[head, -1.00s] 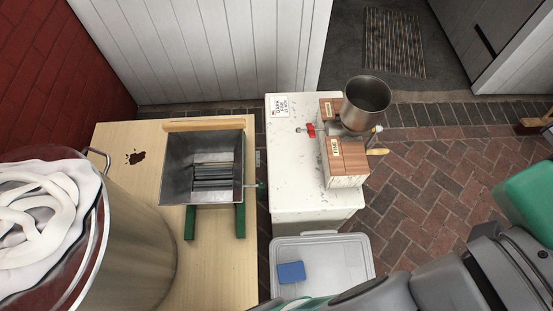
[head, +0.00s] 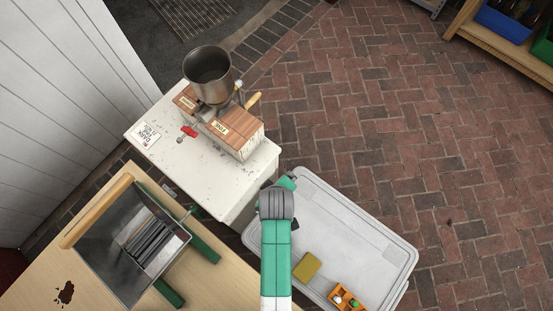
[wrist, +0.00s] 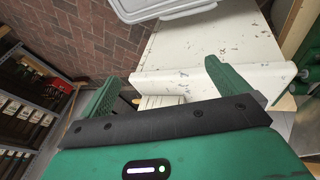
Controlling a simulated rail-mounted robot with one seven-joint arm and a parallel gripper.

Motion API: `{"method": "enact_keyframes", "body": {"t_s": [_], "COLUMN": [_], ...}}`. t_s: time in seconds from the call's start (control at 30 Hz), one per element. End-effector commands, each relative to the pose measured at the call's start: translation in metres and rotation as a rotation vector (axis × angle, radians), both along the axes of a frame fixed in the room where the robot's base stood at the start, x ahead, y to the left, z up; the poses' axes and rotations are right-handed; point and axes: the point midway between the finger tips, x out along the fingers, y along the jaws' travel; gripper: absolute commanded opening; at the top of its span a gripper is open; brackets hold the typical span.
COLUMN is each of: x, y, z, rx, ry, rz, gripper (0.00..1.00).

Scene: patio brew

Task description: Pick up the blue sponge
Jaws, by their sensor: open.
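I see no blue sponge in either current view; my arm crosses the left part of the grey lid in the head view and may hide it. A yellow sponge (head: 306,267) lies on the grey storage box lid (head: 335,220). In the wrist view my gripper (wrist: 163,70) is open, its two green fingers wide apart with nothing between them. It faces the white cabinet (wrist: 190,50), and the edge of the lid (wrist: 165,10) shows beyond at the top. In the head view my gripper cannot be clearly made out from the arm.
An orange caddy (head: 347,299) with small items sits on the lid's near end. A grain mill with a metal hopper (head: 210,75) stands on the cabinet.

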Motion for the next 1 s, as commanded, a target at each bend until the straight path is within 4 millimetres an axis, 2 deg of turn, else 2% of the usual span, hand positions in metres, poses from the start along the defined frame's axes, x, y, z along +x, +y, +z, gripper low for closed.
{"method": "enact_keyframes", "body": {"t_s": [0.03, 0.1, 0.2, 0.3, 0.47, 0.63, 0.77, 0.87, 1.0], "x": [-0.038, -0.085, -0.132, -0.152, -0.154, -0.152, -0.152, -0.150, -0.146], "y": [-0.002, -0.004, -0.007, -0.008, -0.008, -0.008, -0.008, -0.007, -0.007], "z": [-0.041, -0.083, -0.117, -0.130, -0.136, -0.158, -0.159, -0.171, -0.199], "rx": [-0.021, -0.040, -0.051, -0.054, -0.055, -0.055, -0.054, -0.055, -0.055], "ry": [0.117, 0.249, 0.371, 0.421, 0.427, 0.425, 0.424, 0.423, 0.423], "rz": [0.045, 0.108, 0.170, 0.196, 0.200, 0.199, 0.198, 0.198, 0.198], "gripper": [1.00, 1.00, 1.00, 1.00, 1.00, 1.00, 1.00, 1.00, 1.00]}}
